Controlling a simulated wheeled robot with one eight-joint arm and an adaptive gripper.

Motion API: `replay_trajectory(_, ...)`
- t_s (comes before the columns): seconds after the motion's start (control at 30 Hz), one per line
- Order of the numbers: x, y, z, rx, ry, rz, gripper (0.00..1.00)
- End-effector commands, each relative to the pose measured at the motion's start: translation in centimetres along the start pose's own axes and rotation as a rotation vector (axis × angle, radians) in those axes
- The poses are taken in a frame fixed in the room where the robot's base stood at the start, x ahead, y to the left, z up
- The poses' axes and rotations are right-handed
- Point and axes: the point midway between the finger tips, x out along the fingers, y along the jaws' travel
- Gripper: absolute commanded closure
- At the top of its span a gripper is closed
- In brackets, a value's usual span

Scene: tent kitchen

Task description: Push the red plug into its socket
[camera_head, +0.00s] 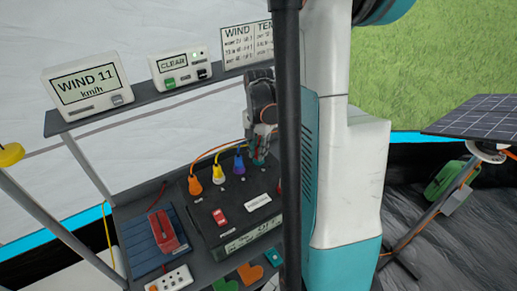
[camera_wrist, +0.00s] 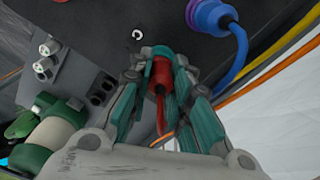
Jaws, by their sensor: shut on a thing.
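The red plug (camera_wrist: 161,72) is between my gripper's teal fingers (camera_wrist: 161,62) in the wrist view, with its red cable trailing down toward the palm. My gripper (camera_head: 262,155) is shut on it, at the back right of the dark power box (camera_head: 206,235) in the head view. The plug is not clearly visible there. In the wrist view, the plug's front end points toward the dark box face. A small round fitting with a pale ring (camera_wrist: 138,33) lies just ahead and left of it. I cannot tell whether it is the socket, or whether the plug touches the box.
The purple plug's blue cable (camera_wrist: 240,50) runs close on the right in the wrist view. A shelf (camera_head: 130,105) with displays is behind.

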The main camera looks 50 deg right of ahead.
Motion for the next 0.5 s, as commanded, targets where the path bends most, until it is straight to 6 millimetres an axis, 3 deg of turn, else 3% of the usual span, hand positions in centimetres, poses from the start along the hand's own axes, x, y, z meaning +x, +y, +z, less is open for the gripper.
replay_trajectory(0.03, 0.16, 0.00, 0.00, 0.000, 0.000, 0.000, 1.00)
replay_trajectory(0.07, 0.09, 0.00, 0.00, 0.000, 0.000, 0.000, 0.75)
replay_trajectory(0.13, 0.06, 0.00, 0.00, 0.000, 0.000, 0.000, 0.59)
replay_trajectory(0.5, -0.09, 0.01, 0.00, 0.000, 0.000, 0.000, 0.58)
